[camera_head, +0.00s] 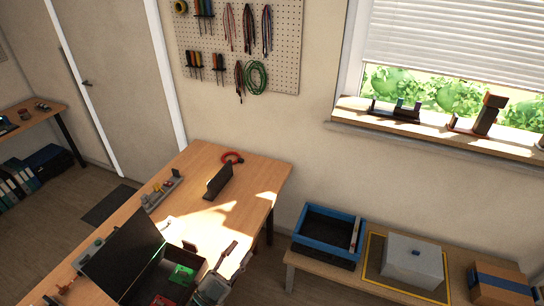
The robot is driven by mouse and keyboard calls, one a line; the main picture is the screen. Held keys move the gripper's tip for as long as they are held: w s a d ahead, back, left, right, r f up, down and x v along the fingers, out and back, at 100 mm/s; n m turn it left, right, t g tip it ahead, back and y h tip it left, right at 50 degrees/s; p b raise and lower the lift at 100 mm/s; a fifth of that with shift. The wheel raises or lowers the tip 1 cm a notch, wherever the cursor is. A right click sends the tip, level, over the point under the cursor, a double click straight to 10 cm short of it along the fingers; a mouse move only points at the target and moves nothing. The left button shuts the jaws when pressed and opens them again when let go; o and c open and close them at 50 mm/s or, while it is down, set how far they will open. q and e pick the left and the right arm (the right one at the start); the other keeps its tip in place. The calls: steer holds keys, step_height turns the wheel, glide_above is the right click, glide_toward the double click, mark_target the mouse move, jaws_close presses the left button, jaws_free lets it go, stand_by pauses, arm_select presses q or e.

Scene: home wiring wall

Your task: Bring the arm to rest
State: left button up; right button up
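Most of my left arm is cut off by the lower edge. My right gripper is not in view.
A low bench to the right carries a blue crate (328,219), a grey box (413,261) and a cardboard box (500,284). A pegboard (285,60) hangs behind.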

arm_select(q)
steer(key=w+a+f+n+t+y, duration=0.1)
steer(key=a+f+n+t+y, duration=0.1)
steer(key=a+f+n+y, duration=0.75)
steer(key=s+a+f+n+g+y, duration=0.5)
steer(key=f+g+y, duration=0.15)
steer(key=f, duration=0.25)
steer(key=s+d+f+m+g+h, duration=0.1)
steer(key=s+f+g, duration=0.45)
steer(key=s, duration=0.35)
steer(key=s+d+f+m+g+h, duration=0.1)
steer(key=s+f+g, duration=0.45)
steer(key=s, duration=0.35)
step_height(320, 180, down, 27)
steer(key=s, duration=0.2)
steer(key=s+a+f+g, duration=0.1)
steer(key=s+a+f, duration=0.1)
steer(key=s+f, duration=1.4)
steer(key=shift+s+a, duration=0.4)
steer(key=shift+s, duration=0.25)
steer(key=shift+s, duration=0.1)
